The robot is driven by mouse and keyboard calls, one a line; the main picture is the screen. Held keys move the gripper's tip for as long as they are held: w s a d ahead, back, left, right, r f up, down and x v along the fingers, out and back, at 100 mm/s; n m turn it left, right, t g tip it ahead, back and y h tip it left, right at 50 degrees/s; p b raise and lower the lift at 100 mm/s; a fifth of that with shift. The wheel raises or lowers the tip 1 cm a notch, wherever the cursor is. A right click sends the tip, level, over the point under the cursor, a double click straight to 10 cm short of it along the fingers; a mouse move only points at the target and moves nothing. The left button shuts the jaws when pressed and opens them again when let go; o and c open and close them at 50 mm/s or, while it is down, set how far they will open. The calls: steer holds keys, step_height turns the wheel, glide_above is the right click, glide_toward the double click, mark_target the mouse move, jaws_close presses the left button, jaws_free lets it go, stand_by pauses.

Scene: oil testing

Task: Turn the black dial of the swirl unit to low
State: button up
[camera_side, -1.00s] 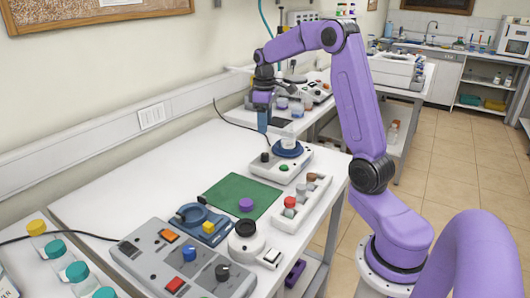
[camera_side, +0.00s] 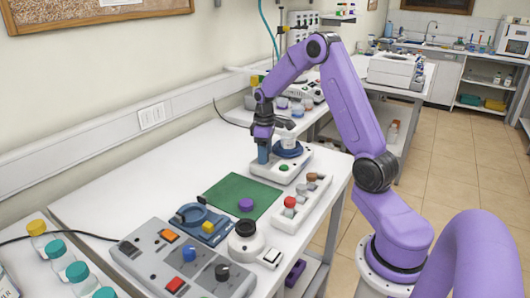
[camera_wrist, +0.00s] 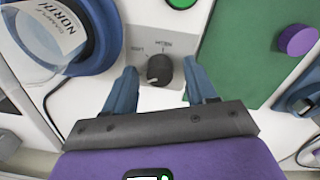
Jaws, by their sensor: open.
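The swirl unit (camera_side: 293,168) is a white box with a blue round platform, a green button (camera_side: 284,167) and a black dial. In the wrist view the black dial (camera_wrist: 160,69) lies between the two blue fingers of my gripper (camera_wrist: 160,85), near their tips. The fingers are apart, with a gap on each side of the dial. In the side view my gripper (camera_side: 263,153) hides the dial. A labelled jar (camera_wrist: 48,32) stands on the blue platform.
A green mat (camera_side: 233,188) with a purple cap (camera_side: 246,204) lies in front of the unit. A white rack (camera_side: 303,203) with several stoppered items is at the right. A grey control box (camera_side: 160,262) stands nearer. Bare table lies left of the mat.

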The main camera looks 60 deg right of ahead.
jaws_close()
steer(key=shift+m, duration=0.4)
steer(key=m, duration=0.5)
steer(key=shift+m, duration=0.4)
steer(key=m, duration=0.5)
jaws_free()
stand_by(0.3)
